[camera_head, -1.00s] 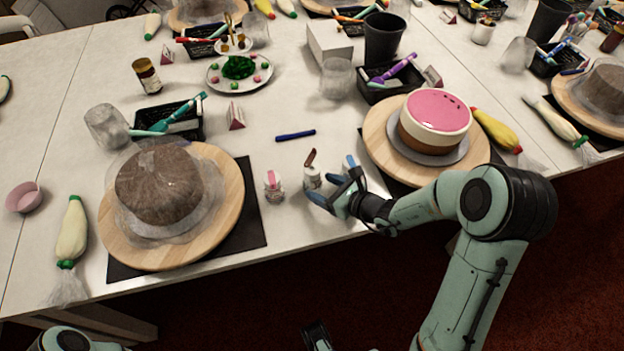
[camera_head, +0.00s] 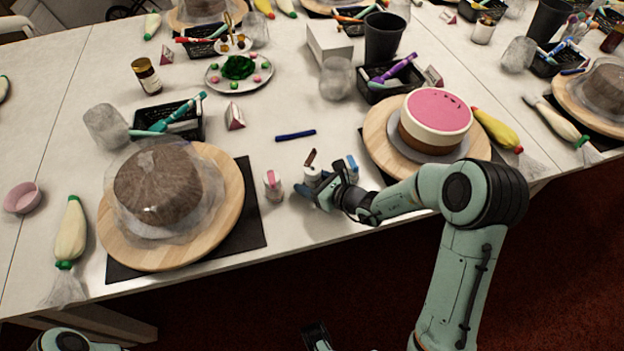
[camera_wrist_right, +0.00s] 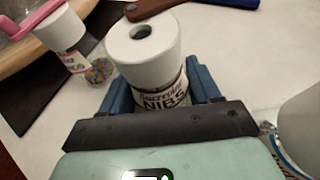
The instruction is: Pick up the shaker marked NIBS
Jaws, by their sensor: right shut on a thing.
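The NIBS shaker (camera_wrist_right: 146,55) is a white cylinder with a hole in its top and a dark-lettered label. It stands between the blue fingers of my right gripper (camera_wrist_right: 158,88), which is shut on it. In the head view the shaker's white body (camera_head: 312,172), with a brown flap-like part (camera_head: 310,157) above it, is partly hidden by my right gripper (camera_head: 314,194). I cannot tell whether the shaker still touches the table.
A pink-topped shaker (camera_head: 273,187) stands close on the left, a blue-topped one (camera_head: 352,167) close on the right. A blue pen (camera_head: 296,135) lies behind. Turntables with a wrapped cake (camera_head: 156,188) and a pink cake (camera_head: 436,111) flank them. Table (camera_head: 310,228) in front is clear.

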